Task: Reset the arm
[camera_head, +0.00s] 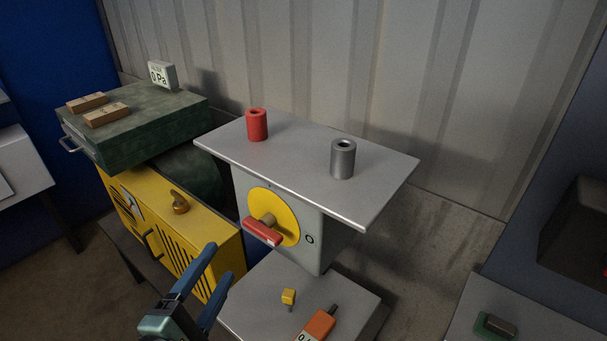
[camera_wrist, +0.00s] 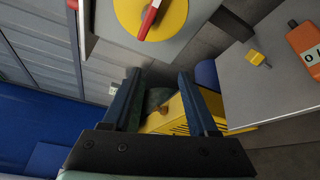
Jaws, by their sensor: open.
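My gripper (camera_head: 208,286) is at the bottom of the head view, in front of the yellow cabinet (camera_head: 190,262) and left of the low grey table. Its two blue fingers are apart with nothing between them. In the wrist view my gripper (camera_wrist: 158,88) also shows open and empty. The yellow cabinet (camera_wrist: 165,122) lies beyond the fingers there. The grey box with a yellow disc (camera_head: 285,222) and red handle (camera_head: 262,232) stands to the right of my gripper, apart from it.
A red cylinder (camera_head: 257,125) and a grey cylinder (camera_head: 342,159) stand on the upper grey tabletop (camera_head: 300,165). A yellow piece (camera_head: 288,297) and an orange meter (camera_head: 319,325) are on the lower table (camera_head: 262,290). A green case (camera_head: 150,118) bears two wooden blocks and a gauge (camera_head: 162,75).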

